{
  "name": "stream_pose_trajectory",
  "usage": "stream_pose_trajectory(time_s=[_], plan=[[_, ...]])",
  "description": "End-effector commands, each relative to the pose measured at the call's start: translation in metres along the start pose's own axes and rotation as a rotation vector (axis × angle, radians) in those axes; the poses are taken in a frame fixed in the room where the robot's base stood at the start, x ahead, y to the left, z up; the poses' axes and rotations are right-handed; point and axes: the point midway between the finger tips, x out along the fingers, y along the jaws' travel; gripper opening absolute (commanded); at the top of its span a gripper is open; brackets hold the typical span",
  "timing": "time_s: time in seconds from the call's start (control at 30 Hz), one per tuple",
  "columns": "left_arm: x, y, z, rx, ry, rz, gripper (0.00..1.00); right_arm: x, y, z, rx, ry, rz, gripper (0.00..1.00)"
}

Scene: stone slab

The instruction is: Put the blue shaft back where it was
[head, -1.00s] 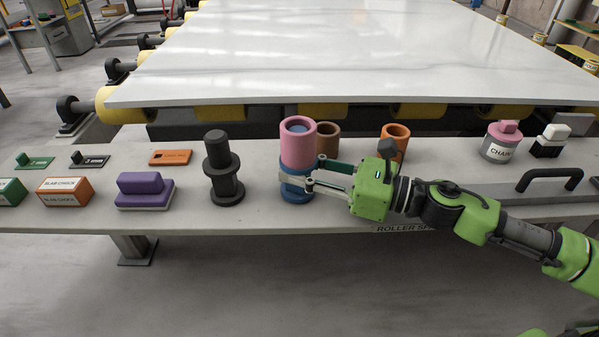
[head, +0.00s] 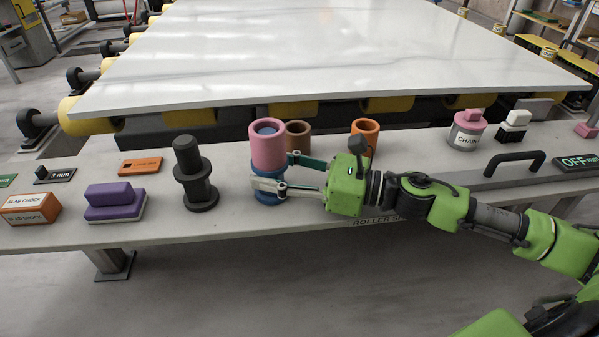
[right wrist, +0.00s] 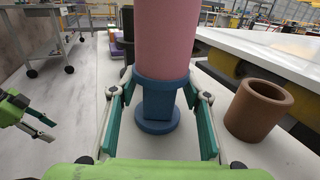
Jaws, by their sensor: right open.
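The blue shaft (head: 267,198) stands upright on the bench, with a pink sleeve (head: 268,152) around its upper part. Its blue top shows inside the sleeve's opening. In the right wrist view the blue shaft (right wrist: 157,127) shows its wide foot, narrower middle and collar under the pink sleeve (right wrist: 166,40). My right gripper (head: 272,172) is open, with one finger on each side of the shaft near its collar; visible gaps remain in the wrist view. My left gripper (right wrist: 46,128) shows at the left of the right wrist view, its fingers apart and empty.
A brown sleeve (head: 298,138) and an orange sleeve (head: 365,133) stand behind. A black spool-like post (head: 194,175) and a purple block (head: 114,200) are to the left. A pink-topped tin (head: 467,130) and black handle (head: 515,162) are right. The marble slab (head: 300,50) lies beyond.

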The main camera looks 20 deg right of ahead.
Motion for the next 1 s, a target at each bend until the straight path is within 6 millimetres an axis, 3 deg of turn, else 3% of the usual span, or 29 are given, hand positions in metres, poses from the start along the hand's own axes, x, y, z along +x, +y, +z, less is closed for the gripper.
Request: stream_pose_trajectory(time_s=[0.4, 0.83, 1.0], plan=[[0.005, 0.007, -0.060, 0.007, 0.240, 0.013, 0.42, -0.030, 0.001, -0.004, 0.002, 0.005, 0.000, 0.44], [0.003, 0.006, -0.054, 0.007, 0.210, 0.011, 0.42, -0.061, 0.001, -0.002, 0.003, 0.003, 0.001, 0.44], [0.000, 0.001, -0.014, 0.002, 0.053, 0.002, 0.42, -0.077, 0.001, 0.001, 0.005, -0.001, 0.001, 0.44]])
